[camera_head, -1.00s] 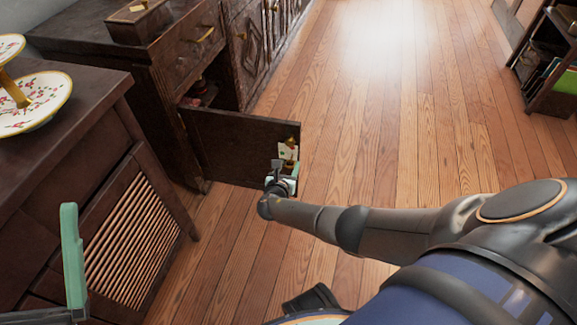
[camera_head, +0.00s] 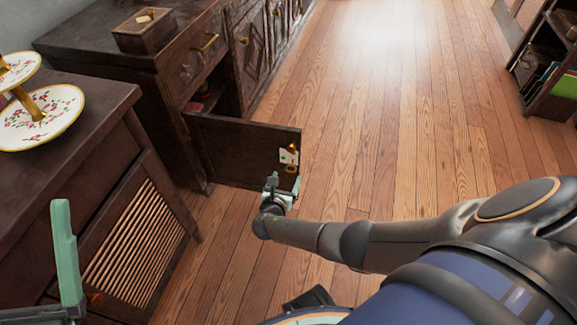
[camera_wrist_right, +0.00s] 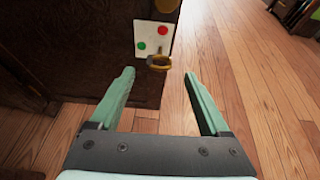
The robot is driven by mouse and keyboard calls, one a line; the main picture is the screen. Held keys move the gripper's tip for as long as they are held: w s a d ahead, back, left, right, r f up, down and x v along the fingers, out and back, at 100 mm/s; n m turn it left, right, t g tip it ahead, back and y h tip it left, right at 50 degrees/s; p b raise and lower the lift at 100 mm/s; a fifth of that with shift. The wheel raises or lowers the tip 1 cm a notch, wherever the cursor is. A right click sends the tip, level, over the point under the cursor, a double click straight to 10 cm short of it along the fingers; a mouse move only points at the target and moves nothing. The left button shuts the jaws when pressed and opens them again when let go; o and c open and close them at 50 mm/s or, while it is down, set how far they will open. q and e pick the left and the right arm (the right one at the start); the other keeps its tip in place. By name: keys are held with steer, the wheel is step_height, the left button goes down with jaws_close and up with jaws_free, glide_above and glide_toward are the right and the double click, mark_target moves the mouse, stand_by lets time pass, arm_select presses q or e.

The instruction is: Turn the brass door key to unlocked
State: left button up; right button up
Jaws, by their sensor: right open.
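The brass key (camera_wrist_right: 159,64) sticks out from a white lock plate (camera_wrist_right: 150,38) on the open cabinet door (camera_head: 235,148). Its bow looks wide and flat, lying roughly level in the right wrist view. The plate carries a green dot on the left and a red dot higher on the right. In the head view the plate (camera_head: 287,157) is near the door's free edge. My right gripper (camera_wrist_right: 159,74) is open and empty, its fingers on either side of the key's line, just short of it. One finger of my left gripper (camera_head: 68,255) shows at lower left.
A brass knob (camera_wrist_right: 167,5) sits above the plate. A dark sideboard (camera_head: 110,45) with a small box (camera_head: 143,32) stands behind the door. A nearer cabinet (camera_head: 65,125) bears a tiered plate stand (camera_head: 45,118). The wooden floor (camera_head: 400,130) right of the door is clear.

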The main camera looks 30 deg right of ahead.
arm_select(q)
steer(key=shift+m+h, duration=0.3)
steer(key=shift+m, duration=0.1)
steer(key=r+p, duration=0.2)
steer(key=r, duration=0.2)
steer(key=shift+s+a+p, duration=0.1)
steer(key=shift+a+p, duration=0.15)
steer(key=shift+p, duration=0.15)
arm_select(e)
steer(key=v, duration=0.7)
arm_select(q)
steer(key=shift+d+f, duration=0.1)
steer(key=shift+f, duration=0.05)
